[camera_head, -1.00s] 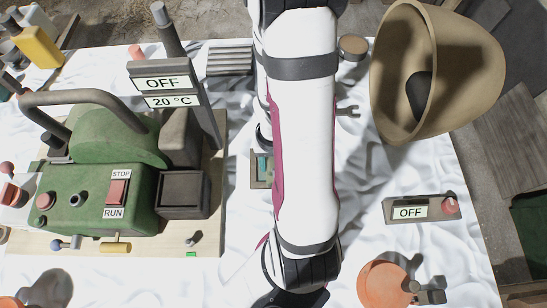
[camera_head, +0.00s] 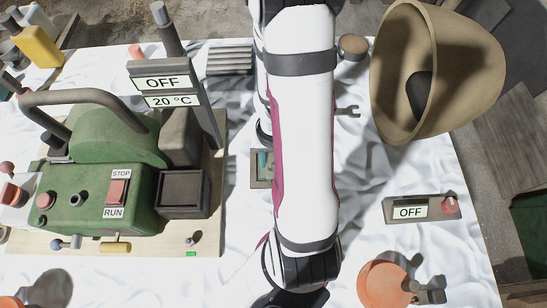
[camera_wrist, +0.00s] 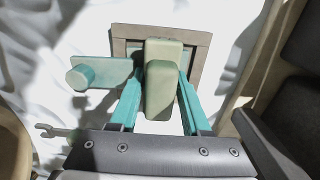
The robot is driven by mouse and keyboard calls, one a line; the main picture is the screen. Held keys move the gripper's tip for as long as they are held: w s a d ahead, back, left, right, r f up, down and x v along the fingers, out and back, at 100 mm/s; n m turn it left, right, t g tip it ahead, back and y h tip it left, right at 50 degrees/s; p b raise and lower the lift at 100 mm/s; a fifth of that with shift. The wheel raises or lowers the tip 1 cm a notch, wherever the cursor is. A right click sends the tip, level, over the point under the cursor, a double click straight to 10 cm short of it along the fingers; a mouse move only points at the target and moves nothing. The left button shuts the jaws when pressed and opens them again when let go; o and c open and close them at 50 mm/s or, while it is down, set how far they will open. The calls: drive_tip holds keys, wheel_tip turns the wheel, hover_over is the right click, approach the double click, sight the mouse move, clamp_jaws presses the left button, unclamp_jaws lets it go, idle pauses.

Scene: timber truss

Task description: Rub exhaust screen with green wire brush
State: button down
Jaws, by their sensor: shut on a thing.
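In the wrist view, my gripper (camera_wrist: 158,92) is shut on a pale green block, which I take to be the green wire brush (camera_wrist: 163,55). Its bristles are hidden. The brush is over a taupe square tray (camera_wrist: 119,45), also partly visible left of my arm in the head view (camera_head: 254,182); I cannot tell whether they touch. The green machine (camera_head: 100,190) stands at the left in the head view, with a dark square box (camera_head: 184,178) at its right side. I cannot tell for sure which surface is the exhaust screen.
A teal plate with a round knob (camera_wrist: 80,77) is left of the brush. A wrench (camera_head: 349,110) and a beige bowl-like shell (camera_head: 470,70) are right of my arm. An OFF box (camera_head: 422,209) and an orange disc (camera_head: 382,285) are at lower right. A slatted grey panel (camera_head: 229,60) is farther back.

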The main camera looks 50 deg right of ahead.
drive_tip(key=shift+w+d, duration=0.1)
drive_tip(key=shift+w, duration=0.05)
drive_tip(key=shift+s+a, duration=0.6)
drive_tip(key=shift+w+d+f, duration=0.2)
drive_tip(key=shift+w+d, duration=0.4)
drive_tip(key=shift+d, duration=0.05)
drive_tip(key=shift+r, duration=3.05)
